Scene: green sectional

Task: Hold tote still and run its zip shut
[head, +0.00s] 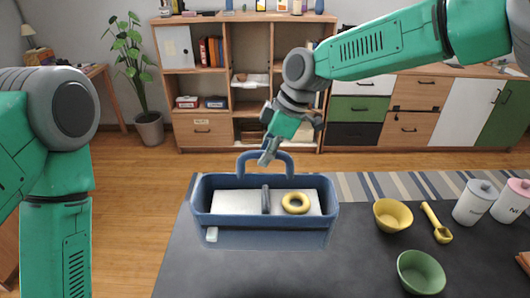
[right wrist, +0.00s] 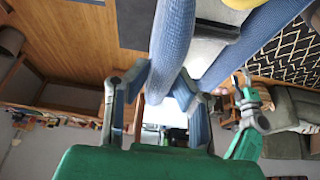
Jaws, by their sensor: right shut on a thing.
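The blue tote (head: 268,238) stands on the dark table, its top open, with a pale interior, a dark upright bar and a yellow ring (head: 296,203) inside. A small white tab (head: 211,234), possibly the zip pull, shows at its front left. The tote's arched handle (head: 243,158) rises at the far side. My right gripper (head: 267,158) is at the top of this handle, shut on it. In the right wrist view the fingers (right wrist: 162,90) sit either side of the blue band of the handle (right wrist: 172,40). My left arm comes in at the left; its gripper is outside the head view.
To the right on the table are a yellow bowl (head: 393,215), a yellow scoop (head: 437,223), a green bowl (head: 420,272) and two white canisters (head: 474,203). A striped runner (head: 375,185) lies along the far edge. The table left and front of the tote is clear.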

